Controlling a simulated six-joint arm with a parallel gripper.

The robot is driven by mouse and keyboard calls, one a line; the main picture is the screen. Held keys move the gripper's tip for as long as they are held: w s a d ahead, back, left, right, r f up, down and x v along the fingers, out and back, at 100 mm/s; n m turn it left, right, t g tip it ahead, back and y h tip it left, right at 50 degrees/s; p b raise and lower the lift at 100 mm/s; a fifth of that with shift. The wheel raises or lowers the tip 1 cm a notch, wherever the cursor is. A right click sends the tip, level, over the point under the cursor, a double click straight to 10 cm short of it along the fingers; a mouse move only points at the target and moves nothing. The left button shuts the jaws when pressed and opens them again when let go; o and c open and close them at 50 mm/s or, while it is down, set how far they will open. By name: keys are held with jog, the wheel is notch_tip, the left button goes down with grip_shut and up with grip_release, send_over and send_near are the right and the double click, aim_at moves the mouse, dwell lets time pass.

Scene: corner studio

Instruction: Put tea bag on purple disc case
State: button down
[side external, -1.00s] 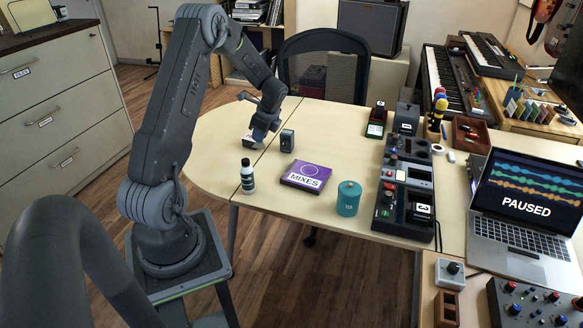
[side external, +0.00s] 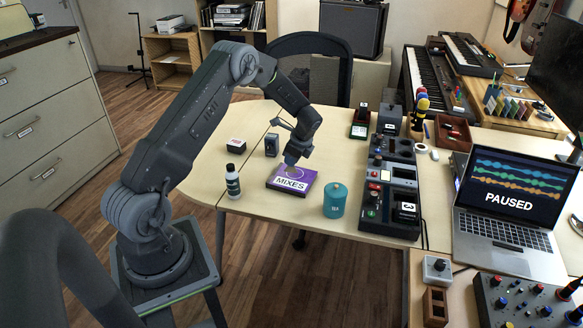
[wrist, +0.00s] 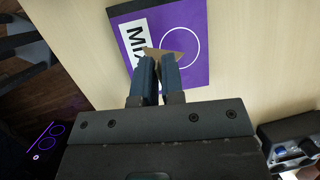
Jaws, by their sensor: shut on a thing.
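The purple disc case (side external: 278,183) labelled MIXES lies flat near the front edge of the table; it also shows in the wrist view (wrist: 196,28) with its white ring outline. My gripper (side external: 291,162) is over the case, pointing down. In the wrist view its two blue fingers (wrist: 158,72) are shut on a small tan tea bag (wrist: 160,53), whose edges stick out past the fingertips over the case. Whether the tea bag touches the case I cannot tell. In the side view the tea bag is too small to make out clearly.
A dark bottle (side external: 232,182) stands left of the case and a teal canister (side external: 335,201) right of it. Behind are a small dark device (side external: 271,146) and a small box (side external: 236,145). A row of control units (side external: 390,190) fills the right side. The table's left end is clear.

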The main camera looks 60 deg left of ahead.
notch_tip(320, 180, down, 4)
jog(key=shift+r, duration=0.25)
jog(key=c, duration=1.2)
grip_release()
jog(key=shift+r, duration=0.15)
jog(key=d+r+n+t, duration=0.1)
jog(key=d+r, duration=0.4)
jog(key=r, duration=0.5)
jog(key=d+r+n+t, duration=0.1)
jog(key=d+r, duration=0.5)
jog(key=r, duration=0.4)
jog(key=s+d+r+n+t+h, duration=0.1)
jog(key=s+d+r+n+t, duration=0.15)
jog(key=s+d+r, duration=0.55)
jog(key=s+d+r+n+t+h, duration=0.1)
jog(key=s+d+n, duration=0.1)
jog(key=s, duration=0.3)
jog(key=s+d+r+n+t+h, duration=0.1)
jog(key=s+d+n, duration=0.1)
jog(key=s+d, duration=0.3)
jog(key=s+d+r+n+t+h, duration=0.1)
jog(key=s+d+n, duration=0.1)
jog(key=s+d, duration=0.2)
jog(key=shift+s+d+r, duration=0.1)
jog(key=shift+s+d, duration=0.05)
jog(key=shift+s, duration=0.3)
jog(key=shift+s+d+r, duration=0.1)
jog(key=shift+s, duration=0.3)
